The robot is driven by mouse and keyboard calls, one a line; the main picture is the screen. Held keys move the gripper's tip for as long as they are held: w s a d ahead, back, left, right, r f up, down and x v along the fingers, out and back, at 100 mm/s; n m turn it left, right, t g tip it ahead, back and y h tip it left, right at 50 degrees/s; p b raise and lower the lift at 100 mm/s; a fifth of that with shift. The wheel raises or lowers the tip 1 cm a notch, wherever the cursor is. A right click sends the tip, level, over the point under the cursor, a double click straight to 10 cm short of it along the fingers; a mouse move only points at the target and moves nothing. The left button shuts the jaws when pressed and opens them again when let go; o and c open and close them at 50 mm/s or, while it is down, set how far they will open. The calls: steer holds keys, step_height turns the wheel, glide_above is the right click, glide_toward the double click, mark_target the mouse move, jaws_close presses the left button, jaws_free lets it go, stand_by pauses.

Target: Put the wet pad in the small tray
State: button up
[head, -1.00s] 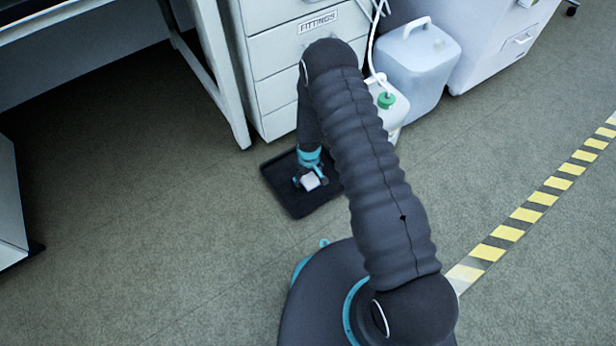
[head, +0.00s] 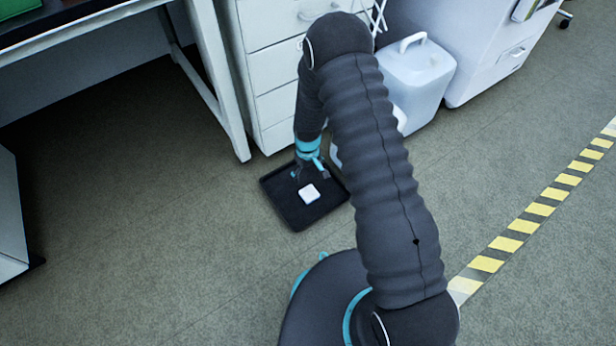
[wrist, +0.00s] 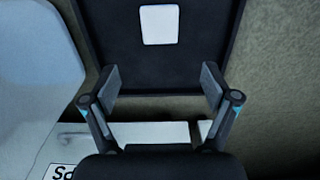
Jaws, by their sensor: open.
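The pad (head: 309,193) is a small white square lying flat on the small black tray (head: 284,208) on the floor. In the wrist view the pad (wrist: 159,25) lies on the dark tray (wrist: 115,40), with bare tray around its visible sides. My gripper (head: 309,175) is open and empty, above the tray and just behind the pad in the head view. In the wrist view its two fingers (wrist: 158,88) are wide apart, and the pad is beyond the tips, not between them.
A white drawer cabinet (head: 270,60) stands behind the tray. A translucent jug (head: 418,80) and a partly hidden white container (head: 400,118) stand to its right. A bench leg (head: 215,95) is at the left. Floor in front and left is clear; yellow striped tape (head: 520,222) runs at right.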

steer(key=s+d+r+m+t, duration=0.1)
steer(key=d+r, duration=0.2)
steer(key=r, duration=0.8)
steer(key=s+d+r+m+t, duration=0.1)
steer(key=s+d+r, duration=0.1)
steer(key=r, duration=0.9)
steer(key=s+d+r+m+t, duration=0.1)
steer(key=d+r, duration=0.2)
steer(key=r, duration=0.9)
steer(key=s+d+r+m+t, duration=0.1)
steer(key=s+d+r+m, duration=0.1)
steer(key=s+r, duration=0.5)
steer(key=s+d+r+m+t, duration=0.1)
steer(key=s+d+r, duration=0.4)
steer(key=s, duration=1)
steer(key=shift+s+r+m+t, duration=0.3)
steer(key=shift+s+r+m, duration=0.1)
steer(key=shift+r, duration=0.9)
steer(key=shift+w+d, duration=0.1)
